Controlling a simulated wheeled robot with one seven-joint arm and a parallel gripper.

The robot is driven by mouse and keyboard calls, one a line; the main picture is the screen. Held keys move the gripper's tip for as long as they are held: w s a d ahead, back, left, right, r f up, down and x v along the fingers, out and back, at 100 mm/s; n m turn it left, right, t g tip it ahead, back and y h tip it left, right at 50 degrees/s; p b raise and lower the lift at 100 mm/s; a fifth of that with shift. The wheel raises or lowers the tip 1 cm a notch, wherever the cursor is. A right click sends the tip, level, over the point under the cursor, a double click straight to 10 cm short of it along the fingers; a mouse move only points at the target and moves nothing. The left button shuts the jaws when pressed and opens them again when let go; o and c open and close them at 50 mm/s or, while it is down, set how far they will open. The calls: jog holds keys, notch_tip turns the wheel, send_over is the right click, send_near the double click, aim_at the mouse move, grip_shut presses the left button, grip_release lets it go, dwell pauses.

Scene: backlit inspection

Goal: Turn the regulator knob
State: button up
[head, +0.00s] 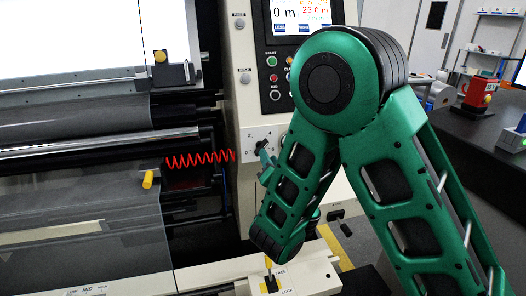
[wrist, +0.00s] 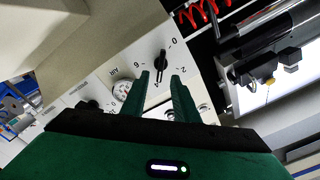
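The regulator knob is a black pointer knob (wrist: 161,61) on a white panel with a printed number scale around it. In the head view the knob (head: 261,144) shows small on the machine's pale front, just beyond my fingertips. My gripper (wrist: 162,77) has two green fingers spread apart with a gap between them. The knob lies just past the fingertips in the wrist view, roughly in line with the gap; I cannot tell whether they touch it. In the head view my gripper (head: 266,158) is partly hidden by my arm.
A round gauge (wrist: 124,92) sits beside the knob. A red coiled cord (head: 200,160) runs left of the panel, near rollers. A control panel with buttons (head: 274,78) and a screen (head: 301,15) is above. A lever labelled FREE and LOCK (head: 270,283) stands below.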

aim_at(261, 147)
jog(key=x, duration=0.7)
dwell(0.3)
grip_shut()
